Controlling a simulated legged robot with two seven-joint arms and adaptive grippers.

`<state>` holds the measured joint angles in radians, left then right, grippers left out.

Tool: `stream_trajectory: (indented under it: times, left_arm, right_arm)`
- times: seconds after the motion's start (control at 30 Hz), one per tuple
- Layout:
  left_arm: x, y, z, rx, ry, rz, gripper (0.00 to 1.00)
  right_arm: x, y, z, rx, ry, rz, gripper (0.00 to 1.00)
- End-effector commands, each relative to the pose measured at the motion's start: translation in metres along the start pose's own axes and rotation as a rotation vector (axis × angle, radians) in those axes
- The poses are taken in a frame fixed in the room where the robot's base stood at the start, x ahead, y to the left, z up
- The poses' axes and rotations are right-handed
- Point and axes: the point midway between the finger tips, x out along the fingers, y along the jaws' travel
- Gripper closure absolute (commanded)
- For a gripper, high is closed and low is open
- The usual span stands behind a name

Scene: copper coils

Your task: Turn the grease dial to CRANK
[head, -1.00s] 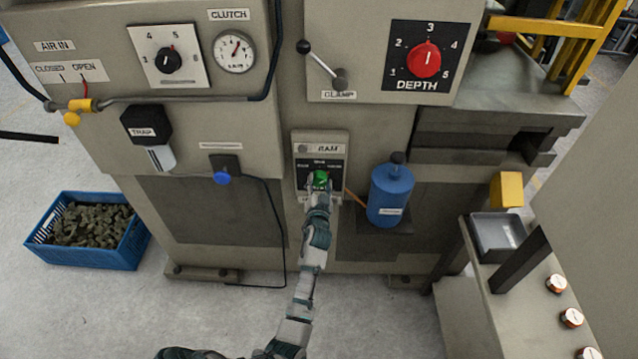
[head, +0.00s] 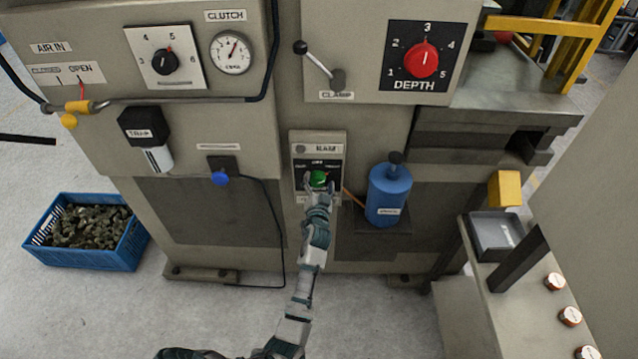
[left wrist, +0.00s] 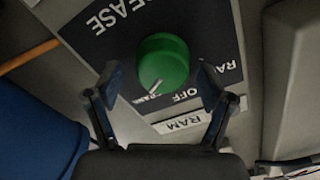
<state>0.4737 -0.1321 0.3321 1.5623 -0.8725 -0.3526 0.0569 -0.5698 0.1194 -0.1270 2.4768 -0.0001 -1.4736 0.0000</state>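The grease dial is a round green knob (head: 318,179) on a dark plate of the machine's front; it also shows large in the left wrist view (left wrist: 163,60). Its white pointer aims down-left there, to the left of the word OFF. My right gripper is not in view.
A blue bottle (head: 388,192) stands just right of the dial, with an orange tube near it. A blue push knob (head: 220,178) with a cable is to the left. The clamp lever (head: 320,65) is above. A blue crate (head: 85,265) is on the floor.

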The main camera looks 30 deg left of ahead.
Motion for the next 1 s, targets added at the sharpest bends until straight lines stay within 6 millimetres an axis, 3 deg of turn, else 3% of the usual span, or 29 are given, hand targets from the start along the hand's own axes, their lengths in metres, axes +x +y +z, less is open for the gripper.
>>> stream_trajectory:
  times: [0.27, 0.7, 1.0]
  left_arm:
    - [-0.008, 0.001, 0.003, 0.0, -0.005, 0.002, 0.19]
    - [-0.096, 0.003, 0.003, -0.002, -0.005, 0.003, 0.19]
    - [-0.119, 0.002, 0.002, 0.002, -0.003, 0.001, 0.19]
  right_arm:
    - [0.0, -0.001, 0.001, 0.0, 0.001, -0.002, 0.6]
    - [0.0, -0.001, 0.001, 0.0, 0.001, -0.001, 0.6]
    - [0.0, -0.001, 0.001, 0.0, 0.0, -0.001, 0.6]
